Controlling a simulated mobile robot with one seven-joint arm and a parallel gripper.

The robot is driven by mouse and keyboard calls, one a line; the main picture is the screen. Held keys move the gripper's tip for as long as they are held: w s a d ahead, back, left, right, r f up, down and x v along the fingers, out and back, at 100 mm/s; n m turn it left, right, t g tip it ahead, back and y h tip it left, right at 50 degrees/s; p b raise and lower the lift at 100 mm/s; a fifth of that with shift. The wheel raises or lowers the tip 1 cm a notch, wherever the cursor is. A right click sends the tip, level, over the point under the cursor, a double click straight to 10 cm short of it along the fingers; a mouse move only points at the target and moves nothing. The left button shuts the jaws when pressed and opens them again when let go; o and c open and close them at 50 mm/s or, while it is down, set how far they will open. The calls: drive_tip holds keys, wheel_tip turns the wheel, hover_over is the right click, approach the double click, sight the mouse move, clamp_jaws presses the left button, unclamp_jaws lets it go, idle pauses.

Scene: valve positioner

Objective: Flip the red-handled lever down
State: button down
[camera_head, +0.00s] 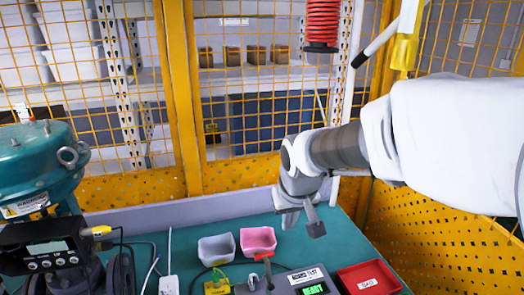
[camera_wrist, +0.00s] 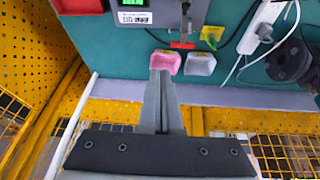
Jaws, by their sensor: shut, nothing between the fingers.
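The red-handled lever (camera_head: 264,257) is at the bottom centre of the head view, beside a grey box with a green-lit display (camera_head: 313,289). Its red grip is at the upper end of a dark shaft, so it appears raised. In the wrist view the red grip (camera_wrist: 182,45) is near the top, past my fingertips. My gripper (camera_head: 314,223) is shut and empty. It hangs above the bench, up and to the right of the lever and apart from it. In the wrist view its closed fingers (camera_wrist: 160,78) overlap the pink bin's edge.
A pink bin (camera_head: 258,241) and a grey bin (camera_head: 216,249) stand behind the lever. A red tray (camera_head: 368,279) lies to the right. A teal valve actuator (camera_head: 40,168) is at the left, with cables near it. Yellow mesh fencing (camera_head: 250,177) closes the back and right.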

drive_tip(key=w+a+f+p, duration=0.2)
drive_tip(key=w+a+f, duration=0.2)
drive_tip(key=w+a, duration=0.1)
drive_tip(key=shift+w+a+n+g+y, duration=0.3)
drive_tip(key=shift+w+a+n+y, duration=0.1)
drive_tip(key=shift+w, duration=0.3)
wheel_tip(320, 180, down, 10)
drive_tip(key=p, duration=0.1)
drive_tip(key=shift+s+r, duration=0.25)
drive_tip(key=shift+d, duration=0.1)
drive_tip(key=shift+s, duration=0.1)
idle(0.5)
drive_tip(key=shift+s+d+r+b, duration=0.15)
drive_tip(key=shift+s+b, duration=0.15)
drive_tip(key=shift+b, duration=0.05)
